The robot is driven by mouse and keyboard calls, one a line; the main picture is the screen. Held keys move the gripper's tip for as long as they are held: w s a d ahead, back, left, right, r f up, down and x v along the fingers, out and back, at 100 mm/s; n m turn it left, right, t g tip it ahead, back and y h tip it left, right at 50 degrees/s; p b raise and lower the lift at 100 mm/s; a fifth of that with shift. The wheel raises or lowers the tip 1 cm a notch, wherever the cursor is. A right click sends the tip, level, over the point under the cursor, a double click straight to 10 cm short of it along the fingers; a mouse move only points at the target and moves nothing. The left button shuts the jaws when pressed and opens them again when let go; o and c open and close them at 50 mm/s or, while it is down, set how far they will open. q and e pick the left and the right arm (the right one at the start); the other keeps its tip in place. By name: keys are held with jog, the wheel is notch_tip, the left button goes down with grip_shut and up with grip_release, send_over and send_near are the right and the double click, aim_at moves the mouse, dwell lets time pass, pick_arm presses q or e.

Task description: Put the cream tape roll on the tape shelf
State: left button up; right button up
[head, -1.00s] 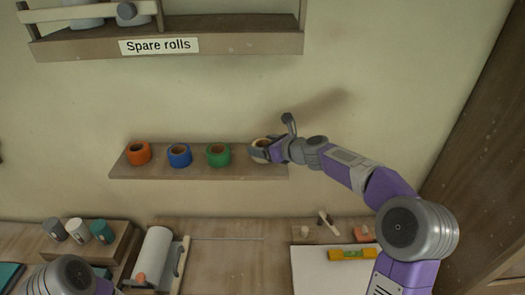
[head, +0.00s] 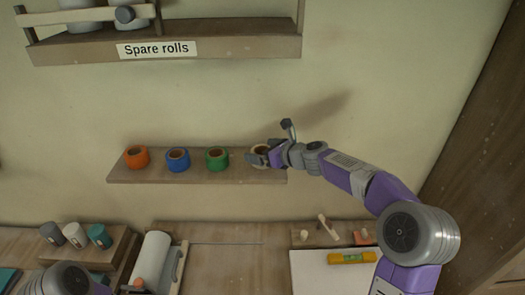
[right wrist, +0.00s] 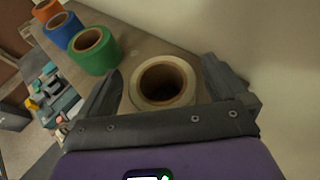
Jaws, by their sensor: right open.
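The cream tape roll (head: 260,150) stands on the right end of the wooden tape shelf (head: 200,176), in a row with other rolls. In the right wrist view the cream roll (right wrist: 163,82) sits between the two fingers of my right gripper (right wrist: 165,88), its hole facing up. My right gripper (head: 264,157) is open around the roll in the head view. A small gap shows beside the roll at the right finger. The shelf (right wrist: 140,47) also shows in the wrist view. My left gripper is not in view; only part of my left arm shows at the bottom left.
Orange (head: 136,157), blue (head: 178,160) and green (head: 217,159) tape rolls stand left on the same shelf. A "Spare rolls" rack (head: 200,48) hangs above. Below are cups (head: 75,235), a paper roll (head: 152,262) and a yellow level (head: 351,257) on the bench.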

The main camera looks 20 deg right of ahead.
jog(key=b+v, duration=0.1)
jog(key=v, duration=1)
jog(key=shift+s+d, duration=0.2)
jog(key=shift+s, duration=0.1)
